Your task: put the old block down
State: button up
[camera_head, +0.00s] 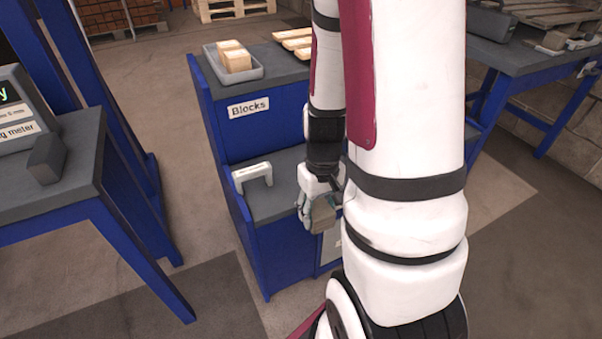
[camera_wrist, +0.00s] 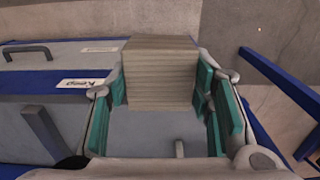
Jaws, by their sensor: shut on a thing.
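My gripper (camera_head: 319,213) is shut on the old block (camera_wrist: 160,72), a grey-brown, layered-looking block. In the wrist view the block sits between the green-padded fingers (camera_wrist: 165,100). In the head view the block (camera_head: 323,216) shows below the fingers, at the front edge of the lower grey shelf of the blue Blocks stand (camera_head: 265,200). I cannot tell whether the block touches anything under it. My arm hides the right part of the stand.
A grey tray (camera_head: 248,76) with pale wooden blocks (camera_head: 234,56) stands on the stand's top. A white handle-shaped piece (camera_head: 252,174) is on the lower shelf's left. A blue table with a meter (camera_head: 18,110) is at left. Another blue bench (camera_head: 530,58) is at right.

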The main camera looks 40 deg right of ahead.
jog(key=w+d+b, duration=0.1)
jog(key=w+d, duration=0.1)
jog(key=w, duration=0.2)
jog(key=w+d+f+b, duration=0.1)
jog(key=w+d, duration=0.1)
jog(key=w, duration=0.3)
jog(key=w+d+b, duration=0.1)
jog(key=w+d, duration=0.1)
jog(key=w, duration=0.3)
jog(key=shift+w+d+f, duration=0.15)
jog(key=shift+f, duration=0.15)
jog(key=shift+f+b, duration=0.9)
jog(key=shift+f, duration=0.8)
jog(key=shift+f, duration=0.1)
jog(key=o, duration=0.9)
jog(key=shift+f, duration=0.1)
jog(key=shift+c, duration=0.2)
jog(key=o, duration=0.4)
jog(key=shift+o, duration=0.2)
